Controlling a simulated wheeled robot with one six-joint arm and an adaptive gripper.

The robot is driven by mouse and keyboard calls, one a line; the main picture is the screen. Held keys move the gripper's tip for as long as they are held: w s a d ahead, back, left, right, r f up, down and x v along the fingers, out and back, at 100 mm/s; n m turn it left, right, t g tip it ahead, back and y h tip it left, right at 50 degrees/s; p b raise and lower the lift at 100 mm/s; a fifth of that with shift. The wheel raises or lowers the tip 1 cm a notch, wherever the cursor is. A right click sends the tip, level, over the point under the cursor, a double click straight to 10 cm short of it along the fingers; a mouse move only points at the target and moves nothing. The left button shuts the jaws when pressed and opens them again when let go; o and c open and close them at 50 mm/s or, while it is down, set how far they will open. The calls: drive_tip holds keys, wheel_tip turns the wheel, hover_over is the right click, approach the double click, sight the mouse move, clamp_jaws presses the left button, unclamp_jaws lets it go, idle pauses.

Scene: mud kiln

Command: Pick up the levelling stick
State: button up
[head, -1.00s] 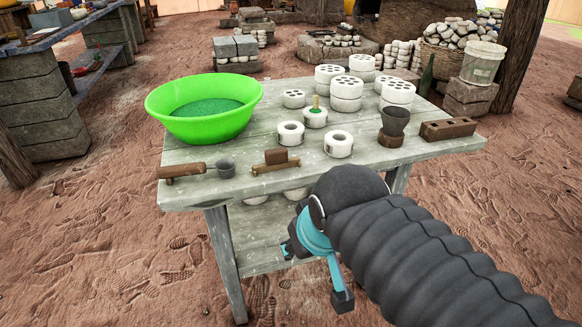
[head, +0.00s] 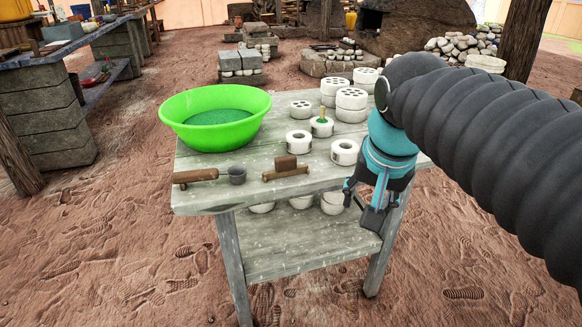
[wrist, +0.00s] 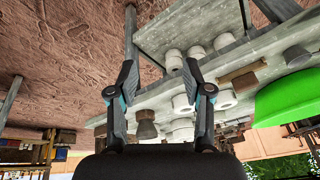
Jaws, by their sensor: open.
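Two wooden pieces lie along the front of the table, and I cannot tell for sure which is the levelling stick. One is a thin brown bar with a small block (head: 286,168) against it, near the front edge; it also shows in the wrist view (wrist: 243,74). The other is a brown rod-like piece (head: 196,176) at the front left corner. My gripper (head: 362,203) is open and empty at the table's front edge, right of both pieces, pointing down. In the wrist view my open gripper (wrist: 159,78) has nothing between its fingers.
The weathered table (head: 250,207) also carries a green basin (head: 215,118), a small grey cup (head: 237,175), white rings (head: 344,152) and perforated white discs (head: 351,104). A dark cup (wrist: 146,130) shows in the wrist view. White pots stand on the lower shelf.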

drive_tip(key=w+a+r+m+g, duration=0.2)
drive_tip(key=w+a+r+m, duration=0.4)
drive_tip(key=w, duration=0.5)
drive_tip(key=m+g+h, duration=0.1)
drive_tip(key=m+h, duration=0.1)
drive_tip(key=m, duration=0.3)
approach(285, 157)
drive_tip(key=f+b, duration=0.1)
drive_tip(key=f, duration=0.1)
drive_tip(key=d+f+b, duration=0.1)
drive_tip(key=f, duration=0.1)
drive_tip(key=shift+f, duration=0.15)
drive_tip(key=shift+w+d+f+b, duration=0.15)
drive_tip(key=shift+f, duration=0.9)
drive_tip(key=shift+w+d+f+b, duration=0.1)
drive_tip(key=shift+d+f+b, duration=0.05)
drive_tip(key=shift+f, duration=0.85)
drive_tip(key=shift+w+d+f+b, duration=0.1)
drive_tip(key=shift+w+f+b, duration=0.05)
drive_tip(key=shift+f, duration=0.9)
drive_tip(key=shift+c, duration=0.2)
clamp_jaws()
